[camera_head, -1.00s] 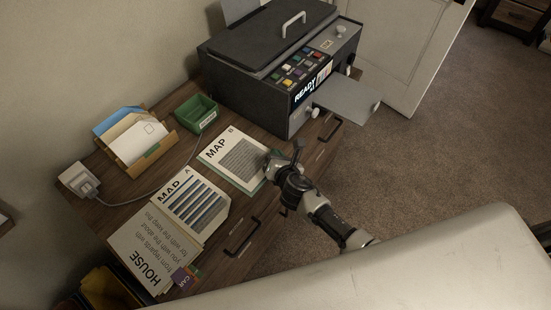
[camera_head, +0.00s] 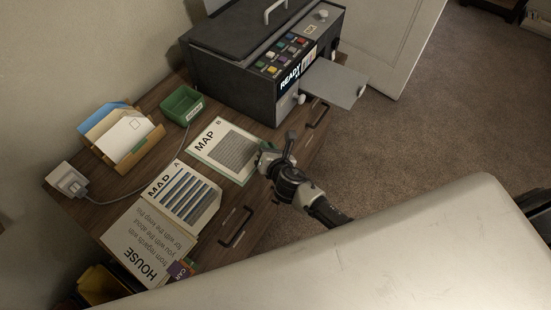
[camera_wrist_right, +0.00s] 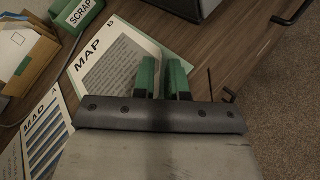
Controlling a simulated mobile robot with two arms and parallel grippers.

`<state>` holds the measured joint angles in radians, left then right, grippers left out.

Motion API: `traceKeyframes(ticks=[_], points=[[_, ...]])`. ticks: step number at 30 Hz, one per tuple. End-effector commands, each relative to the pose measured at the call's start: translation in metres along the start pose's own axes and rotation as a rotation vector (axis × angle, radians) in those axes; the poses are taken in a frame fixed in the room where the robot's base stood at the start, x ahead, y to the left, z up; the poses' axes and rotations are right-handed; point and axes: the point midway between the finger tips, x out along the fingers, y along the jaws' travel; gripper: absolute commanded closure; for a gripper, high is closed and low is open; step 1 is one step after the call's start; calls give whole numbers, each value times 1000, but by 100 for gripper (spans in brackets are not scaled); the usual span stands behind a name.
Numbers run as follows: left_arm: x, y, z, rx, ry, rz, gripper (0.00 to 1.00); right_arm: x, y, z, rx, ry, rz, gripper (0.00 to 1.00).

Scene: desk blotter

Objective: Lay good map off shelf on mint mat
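A white sheet headed "MAP B" with a block of fine grey lines (camera_head: 224,149) lies flat on the desk, with a thin green edge showing along its border. It also shows in the right wrist view (camera_wrist_right: 112,62). A second sheet, "MAP A" (camera_head: 184,196), has broad blue and dark stripes and lies nearer, beside it. My right gripper (camera_head: 268,150) is at the right edge of MAP B. My left gripper is out of view.
A dark machine (camera_head: 262,75) marked READY stands behind, its grey tray (camera_head: 335,84) sticking out right. A green SCRAP bin (camera_head: 181,104), a tan letter holder (camera_head: 133,152), a white plug box (camera_head: 68,180) and a HOUSE sheet (camera_head: 140,240) crowd the left. Drawer handles (camera_head: 236,228) line the front.

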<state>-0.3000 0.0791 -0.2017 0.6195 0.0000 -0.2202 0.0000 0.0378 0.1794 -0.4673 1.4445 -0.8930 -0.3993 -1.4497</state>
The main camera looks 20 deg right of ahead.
Motion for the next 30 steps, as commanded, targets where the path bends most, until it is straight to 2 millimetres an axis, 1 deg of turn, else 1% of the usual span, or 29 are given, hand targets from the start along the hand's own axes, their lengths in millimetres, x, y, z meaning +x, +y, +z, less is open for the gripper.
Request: traceKeyframes(ticks=[1,6,9,13,18,24,26,28,29,30], points=[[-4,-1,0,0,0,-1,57,-13,0,1,-1,2,0,87],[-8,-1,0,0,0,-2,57,-51,0,0,-1,2,0,87],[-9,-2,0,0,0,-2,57,-70,0,0,-1,2,0,87],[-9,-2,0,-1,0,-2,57,-87,0,0,-1,1,1,87],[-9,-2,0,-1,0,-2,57,-97,0,0,0,0,0,87],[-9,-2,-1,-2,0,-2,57,-98,0,0,1,0,0,87],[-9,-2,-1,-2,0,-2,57,-97,-3,-3,15,9,-8,87],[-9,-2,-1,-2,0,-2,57,-94,-16,-17,79,43,-36,87],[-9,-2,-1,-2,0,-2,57,-93,-26,-28,127,66,-59,87],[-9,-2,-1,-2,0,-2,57,-91,-42,-45,213,104,-100,87]])
